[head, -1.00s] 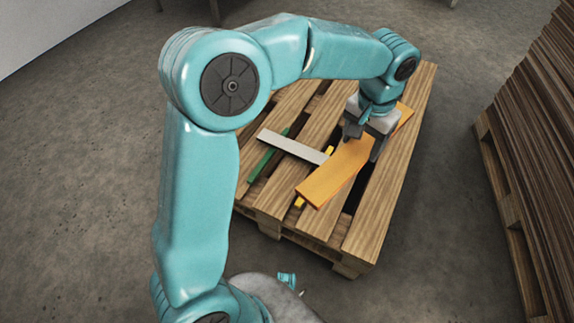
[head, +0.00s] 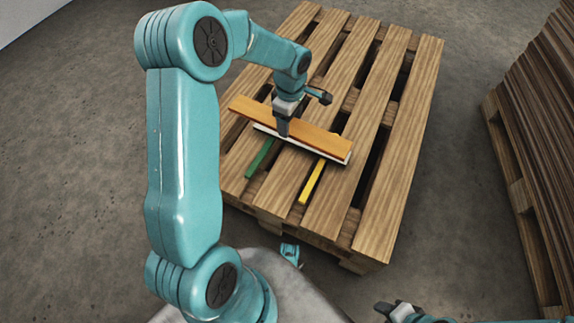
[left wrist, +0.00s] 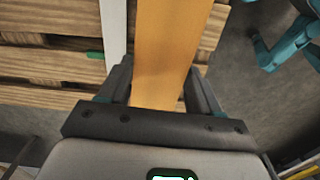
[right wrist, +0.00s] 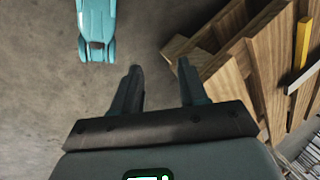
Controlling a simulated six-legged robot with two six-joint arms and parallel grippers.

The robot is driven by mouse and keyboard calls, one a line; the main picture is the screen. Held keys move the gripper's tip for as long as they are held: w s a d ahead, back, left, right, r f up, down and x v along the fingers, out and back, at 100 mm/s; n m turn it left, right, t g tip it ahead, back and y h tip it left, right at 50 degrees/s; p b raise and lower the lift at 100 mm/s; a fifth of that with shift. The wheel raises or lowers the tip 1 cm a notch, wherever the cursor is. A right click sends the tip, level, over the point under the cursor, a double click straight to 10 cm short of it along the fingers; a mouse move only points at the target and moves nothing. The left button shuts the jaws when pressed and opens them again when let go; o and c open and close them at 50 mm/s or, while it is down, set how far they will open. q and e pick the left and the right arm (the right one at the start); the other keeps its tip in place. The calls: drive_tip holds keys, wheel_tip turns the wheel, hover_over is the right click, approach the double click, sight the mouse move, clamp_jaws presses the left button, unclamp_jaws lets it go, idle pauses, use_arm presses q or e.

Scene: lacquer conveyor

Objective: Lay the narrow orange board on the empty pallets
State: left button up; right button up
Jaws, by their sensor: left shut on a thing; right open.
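The narrow orange board (head: 318,137) is held crosswise over the slats of the empty pallet (head: 395,190). My left gripper (head: 300,115) is shut on it near its middle; the left wrist view shows the orange board (left wrist: 165,40) between the fingers (left wrist: 158,88). A white board (head: 338,159) runs parallel along its near side, partly hidden under it. I cannot tell whether the orange board touches the white board or the strips. My right gripper (head: 398,310) is open and empty, low in front of the pallet; its fingers (right wrist: 158,80) show in the right wrist view.
A green strip (head: 260,160) and a yellow strip (head: 312,182) lie along the pallet slats, reaching out from under the boards. A tall stack of brown boards (head: 545,95) stands on another pallet at the right. Bare floor (head: 460,200) lies between.

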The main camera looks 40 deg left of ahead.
use_arm(q)
wheel_tip(320, 180, down, 17)
drive_tip(key=b, duration=0.5)
drive_tip(key=shift+s+b, duration=0.1)
drive_tip(key=shift+b, duration=0.2)
wheel_tip(320, 180, down, 4)
drive_tip(key=shift+a+r+b, duration=0.1)
drive_tip(key=shift+r+b, duration=0.15)
drive_tip(key=shift+b, duration=0.35)
drive_tip(key=shift+r, duration=0.1)
use_arm(e)
wheel_tip(320, 180, down, 6)
drive_tip(key=w+d, duration=0.1)
drive_tip(key=shift+w+d+f+m+t, duration=0.2)
drive_tip(key=shift+d+m+t, duration=0.1)
drive_tip(key=shift+d, duration=0.1)
use_arm(q)
drive_tip(key=shift+f+b, duration=0.3)
drive_tip(key=o, duration=1.2)
drive_tip(key=shift+r, duration=0.1)
use_arm(e)
drive_tip(key=shift+w+f, duration=0.2)
drive_tip(key=shift+f, duration=0.1)
